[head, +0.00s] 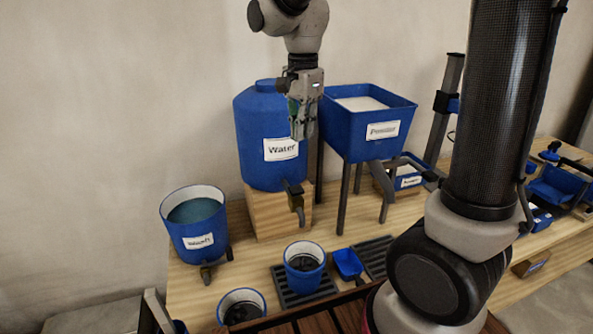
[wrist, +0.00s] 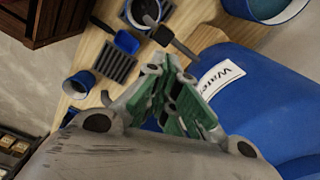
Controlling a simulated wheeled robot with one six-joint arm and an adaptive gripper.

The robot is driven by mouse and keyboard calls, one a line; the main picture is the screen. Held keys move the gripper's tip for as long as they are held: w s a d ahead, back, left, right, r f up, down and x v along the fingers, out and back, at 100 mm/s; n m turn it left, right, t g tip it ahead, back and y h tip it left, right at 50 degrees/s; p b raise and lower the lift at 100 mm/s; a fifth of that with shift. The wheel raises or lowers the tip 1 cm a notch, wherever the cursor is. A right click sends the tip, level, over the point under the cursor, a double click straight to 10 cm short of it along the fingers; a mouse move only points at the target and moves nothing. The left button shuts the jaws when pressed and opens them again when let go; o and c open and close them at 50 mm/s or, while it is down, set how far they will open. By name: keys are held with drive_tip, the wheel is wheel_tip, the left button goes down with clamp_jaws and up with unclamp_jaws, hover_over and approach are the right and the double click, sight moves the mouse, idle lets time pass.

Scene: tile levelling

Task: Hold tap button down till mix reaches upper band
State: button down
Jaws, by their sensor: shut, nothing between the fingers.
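The blue water tank (head: 262,115) stands on a wooden block, with a dark tap (head: 296,196) low on its front; a tap button cannot be made out. A blue bucket (head: 303,279) stands on a dark grate below the tap, with something dark inside. Its level and any bands are too small to tell. My gripper (head: 299,134) is shut and empty, hanging in front of the tank's upper right, above and apart from the tap. In the wrist view my gripper (wrist: 172,72) points past the tank (wrist: 258,85), and the tap (wrist: 178,42) lies beyond the fingertips.
A blue wash bucket (head: 200,238) stands at left, a white-filled hopper (head: 366,136) on legs at right. A blue scoop (head: 348,263) lies beside the grate (head: 286,292). Another bucket (head: 241,308) is at the front. My arm hides part of the bench's right side.

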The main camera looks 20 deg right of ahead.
sight(296, 192)
drive_tip(key=shift+r+m, duration=0.15)
drive_tip(key=shift+m, duration=1.85)
wheel_tip(296, 192, down, 14)
drive_tip(key=shift+f, duration=0.1)
drive_tip(key=shift+f, duration=0.85)
drive_tip(key=shift+s, duration=0.15)
idle(0.7)
